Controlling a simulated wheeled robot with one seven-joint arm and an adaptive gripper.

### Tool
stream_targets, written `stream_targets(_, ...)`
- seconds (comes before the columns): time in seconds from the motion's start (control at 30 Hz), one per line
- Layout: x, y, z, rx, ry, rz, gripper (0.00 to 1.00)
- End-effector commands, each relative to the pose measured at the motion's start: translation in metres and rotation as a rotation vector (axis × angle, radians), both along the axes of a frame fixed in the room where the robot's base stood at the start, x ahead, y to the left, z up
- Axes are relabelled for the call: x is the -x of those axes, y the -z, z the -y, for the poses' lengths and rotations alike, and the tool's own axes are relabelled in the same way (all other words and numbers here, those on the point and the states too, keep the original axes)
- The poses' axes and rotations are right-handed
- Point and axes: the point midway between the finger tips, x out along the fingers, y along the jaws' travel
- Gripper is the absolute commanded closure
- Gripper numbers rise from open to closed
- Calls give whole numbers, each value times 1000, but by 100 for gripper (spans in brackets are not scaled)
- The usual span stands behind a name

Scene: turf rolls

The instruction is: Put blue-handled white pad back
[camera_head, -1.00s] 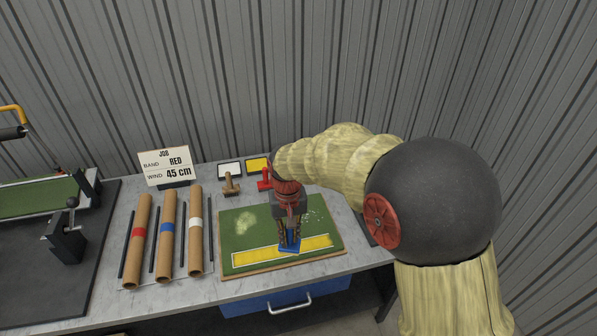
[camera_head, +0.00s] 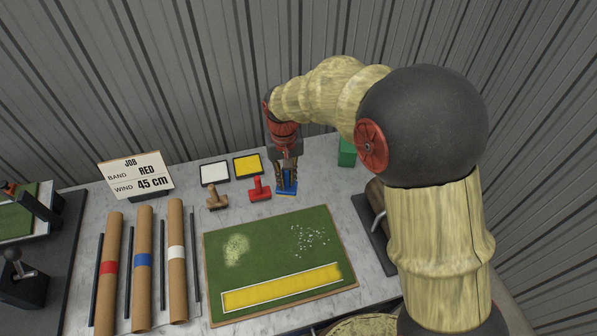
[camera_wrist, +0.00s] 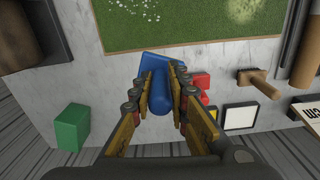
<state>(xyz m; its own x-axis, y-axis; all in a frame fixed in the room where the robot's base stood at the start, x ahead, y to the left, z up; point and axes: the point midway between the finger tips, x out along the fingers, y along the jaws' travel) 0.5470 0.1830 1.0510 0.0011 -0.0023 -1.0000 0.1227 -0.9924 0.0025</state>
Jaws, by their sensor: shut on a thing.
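The blue-handled pad (camera_head: 287,187) is between the fingers of my gripper (camera_head: 287,175), at the back of the bench, right of the red-handled tool. In the wrist view its blue body (camera_wrist: 153,67) sits between the fingertips of my gripper (camera_wrist: 156,90), which is shut on the handle. Its underside is hidden, so I cannot see any white face. I cannot tell whether it touches the bench.
A red-handled tool (camera_head: 259,190) and a wooden-handled one (camera_head: 216,198) stand to the left. Behind them lie white (camera_head: 215,174) and yellow (camera_head: 248,165) trays. A green turf mat (camera_head: 275,255) lies in front; a green block (camera_head: 347,152) stands to the right.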

Motion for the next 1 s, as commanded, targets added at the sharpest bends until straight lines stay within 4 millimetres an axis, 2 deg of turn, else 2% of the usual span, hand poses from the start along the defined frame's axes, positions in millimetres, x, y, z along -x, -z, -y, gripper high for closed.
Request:
stream_targets(0.3,-65,34,27,0,2,-2,100)
stream_targets(0.37,-77,41,32,0,3,-2,100)
stream_targets(0.5,-94,66,38,0,1,-3,100)
stream_targets(0.63,-106,80,43,0,1,-2,100)
stream_targets(0.87,-115,91,46,0,0,-1,100)
stream_targets(1.0,-118,109,48,0,-1,-3,100)
